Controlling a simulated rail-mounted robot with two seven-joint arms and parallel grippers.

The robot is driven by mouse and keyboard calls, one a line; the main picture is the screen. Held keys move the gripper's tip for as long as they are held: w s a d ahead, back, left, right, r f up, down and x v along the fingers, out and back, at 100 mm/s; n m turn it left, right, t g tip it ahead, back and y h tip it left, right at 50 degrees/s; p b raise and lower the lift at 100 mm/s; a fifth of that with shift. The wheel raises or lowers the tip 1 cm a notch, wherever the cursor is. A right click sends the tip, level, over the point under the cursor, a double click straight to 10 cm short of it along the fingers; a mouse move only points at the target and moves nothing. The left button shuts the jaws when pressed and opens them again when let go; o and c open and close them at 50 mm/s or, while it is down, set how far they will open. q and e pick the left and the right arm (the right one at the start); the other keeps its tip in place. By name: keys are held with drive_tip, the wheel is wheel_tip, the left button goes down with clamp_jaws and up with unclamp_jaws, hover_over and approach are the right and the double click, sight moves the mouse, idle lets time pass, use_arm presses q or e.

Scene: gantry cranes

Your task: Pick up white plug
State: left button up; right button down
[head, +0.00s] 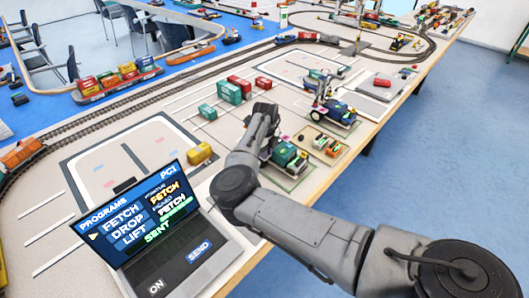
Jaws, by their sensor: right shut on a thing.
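My right arm comes in from the lower right and reaches over the table. Its dark gripper (268,149) is beside a green model vehicle (285,154) on a small square base. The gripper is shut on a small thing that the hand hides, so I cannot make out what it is. I cannot pick out a white plug in this view. My left gripper is not in view.
A laptop (160,215) stands open at the front left, showing "FETCH, DROP, LIFT" and "SENT". A model crane (335,110), red containers (240,85) and green containers (229,92) stand beyond the gripper. Railway track (130,102) crosses the table. Blue floor lies right of the table edge.

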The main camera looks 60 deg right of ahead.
drive_tip(key=shift+r, duration=0.65)
wheel_tip(320, 180, up, 3)
drive_tip(key=shift+s+r+p, duration=0.15)
drive_tip(key=shift+p, duration=0.65)
drive_tip(key=s+d+r+p, duration=0.2)
drive_tip(key=s+r, duration=0.4)
drive_tip(key=s, duration=0.5)
drive_tip(key=shift+r+p, duration=0.2)
drive_tip(key=shift+p, duration=0.15)
